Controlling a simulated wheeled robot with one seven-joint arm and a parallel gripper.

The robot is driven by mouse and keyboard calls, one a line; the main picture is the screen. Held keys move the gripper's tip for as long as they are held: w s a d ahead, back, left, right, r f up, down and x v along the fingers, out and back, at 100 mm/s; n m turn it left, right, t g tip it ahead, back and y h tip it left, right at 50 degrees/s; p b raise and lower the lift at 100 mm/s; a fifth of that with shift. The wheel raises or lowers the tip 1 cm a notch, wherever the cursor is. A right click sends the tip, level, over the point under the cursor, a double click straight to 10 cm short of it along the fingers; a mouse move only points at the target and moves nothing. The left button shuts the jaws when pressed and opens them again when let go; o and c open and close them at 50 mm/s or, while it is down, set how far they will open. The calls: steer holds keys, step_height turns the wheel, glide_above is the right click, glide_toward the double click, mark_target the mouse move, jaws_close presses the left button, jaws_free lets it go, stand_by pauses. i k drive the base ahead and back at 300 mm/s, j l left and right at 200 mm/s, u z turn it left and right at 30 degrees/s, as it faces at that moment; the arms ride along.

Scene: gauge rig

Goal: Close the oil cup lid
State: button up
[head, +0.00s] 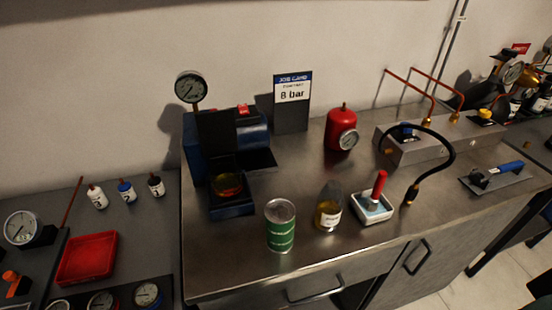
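The oil cup (228,184) sits at the front of the blue rig on the left of the steel bench. Its round opening shows amber oil. A dark flat panel that looks like its lid (217,138) stands upright behind the cup, so the opening is uncovered. The lid hides part of the blue housing (258,138). My gripper is not in view.
In front stand a green can (281,226), an oil bottle (328,208) and a white tray (374,208) with a red-handled tool. A pressure gauge (190,87) rises behind the lid. A dark flat plate (256,161) lies right of the cup.

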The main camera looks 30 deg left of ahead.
mark_target(216, 129)
steer(key=u, duration=1.65)
